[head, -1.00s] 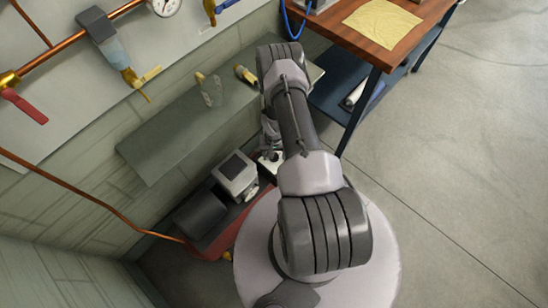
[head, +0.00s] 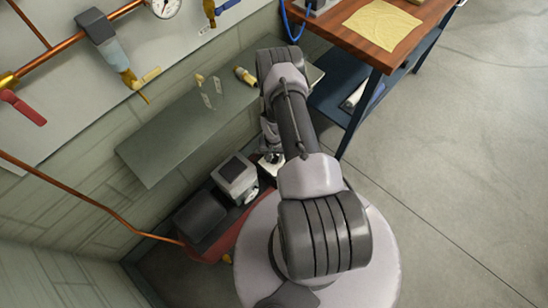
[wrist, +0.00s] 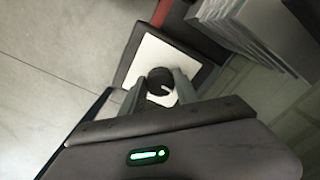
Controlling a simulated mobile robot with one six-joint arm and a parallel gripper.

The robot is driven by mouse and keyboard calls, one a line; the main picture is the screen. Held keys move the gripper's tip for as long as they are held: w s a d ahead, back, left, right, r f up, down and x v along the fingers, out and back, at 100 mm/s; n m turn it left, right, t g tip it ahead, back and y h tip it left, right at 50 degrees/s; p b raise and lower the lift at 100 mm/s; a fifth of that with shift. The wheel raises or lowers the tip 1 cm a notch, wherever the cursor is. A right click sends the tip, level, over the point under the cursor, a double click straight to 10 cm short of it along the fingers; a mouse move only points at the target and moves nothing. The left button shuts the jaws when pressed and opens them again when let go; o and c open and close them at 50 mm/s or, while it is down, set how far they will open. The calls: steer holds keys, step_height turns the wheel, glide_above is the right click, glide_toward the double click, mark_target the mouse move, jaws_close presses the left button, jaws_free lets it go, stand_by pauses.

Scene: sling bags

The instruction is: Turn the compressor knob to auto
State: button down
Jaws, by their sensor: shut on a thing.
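The compressor (head: 207,250) is a red unit low by the wall, with a dark cylinder and a grey box on top. In the wrist view a dark round knob (wrist: 159,77) stands on a white plate (wrist: 150,55) with a dark frame. My gripper (wrist: 160,92) has a finger on each side of the knob and is shut on it. In the head view my arm mostly hides the gripper, and a bit of the white plate (head: 271,168) shows beside it. No auto marking or knob pointer can be read.
A grey shelf (head: 170,145) with a clear object and a brass fitting projects from the wall above the compressor. A wooden-topped workbench (head: 350,45) stands at upper right. A copper pipe (head: 90,200) runs to the compressor. Floor at right is clear.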

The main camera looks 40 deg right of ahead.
steer(key=m+b, duration=0.1)
steer(key=m, duration=0.2)
steer(key=shift+w+f+m, duration=0.1)
steer(key=shift+m, duration=0.3)
steer(key=m+b, duration=0.1)
steer(key=m, duration=0.3)
steer(key=shift+m+b, duration=0.3)
steer(key=shift+b, duration=0.1)
steer(key=m+b, duration=0.1)
steer(key=m, duration=0.3)
steer(key=shift+w+m, duration=0.1)
steer(key=shift+m, duration=0.2)
steer(key=shift+m+b, duration=0.7)
steer(key=shift+m, duration=1.4)
steer(key=c, duration=0.9)
jaws_free()
